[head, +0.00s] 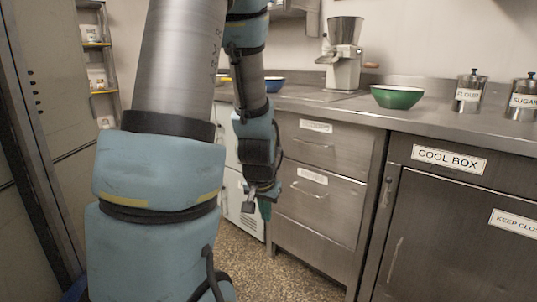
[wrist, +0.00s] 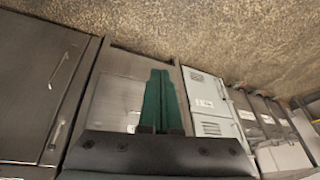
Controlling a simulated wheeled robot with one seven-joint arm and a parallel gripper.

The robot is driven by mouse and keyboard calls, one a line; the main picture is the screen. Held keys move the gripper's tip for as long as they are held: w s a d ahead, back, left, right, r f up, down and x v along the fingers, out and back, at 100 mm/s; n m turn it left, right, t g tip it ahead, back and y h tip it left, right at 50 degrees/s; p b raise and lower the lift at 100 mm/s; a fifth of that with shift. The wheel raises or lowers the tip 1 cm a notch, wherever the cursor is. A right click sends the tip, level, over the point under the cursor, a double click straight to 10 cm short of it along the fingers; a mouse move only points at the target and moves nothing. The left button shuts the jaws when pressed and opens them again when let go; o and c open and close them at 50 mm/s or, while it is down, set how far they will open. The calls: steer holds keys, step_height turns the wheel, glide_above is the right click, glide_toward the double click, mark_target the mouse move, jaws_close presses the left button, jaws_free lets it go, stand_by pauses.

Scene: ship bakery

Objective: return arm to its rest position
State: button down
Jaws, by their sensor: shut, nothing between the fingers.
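My arm fills the left and middle of the head view, with its thick blue and grey links close to the camera. My gripper (head: 264,209) hangs at the end of the arm, pointing down in front of the steel drawers (head: 318,195). In the wrist view its two green fingers (wrist: 160,100) lie side by side, shut and empty. The fingers touch nothing that I can see. Part of the counter and drawers is hidden behind my arm in the head view.
A steel counter (head: 330,104) holds a green bowl (head: 397,97), a blue bowl (head: 273,84), a grinder (head: 343,60) and canisters marked flour (head: 468,92) and sugar (head: 522,98). The cool box door (head: 450,235) is at right. Speckled floor (head: 290,282) lies open below.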

steer(key=s+a+r+n+g, duration=0.35)
steer(key=s+a, duration=0.25)
steer(key=s, duration=0.2)
step_height(320, 180, up, 21)
steer(key=p, duration=2.1)
steer(key=shift+s+r+t+y, duration=0.2)
steer(key=shift+s+t+y, duration=0.15)
steer(key=shift+s, duration=0.1)
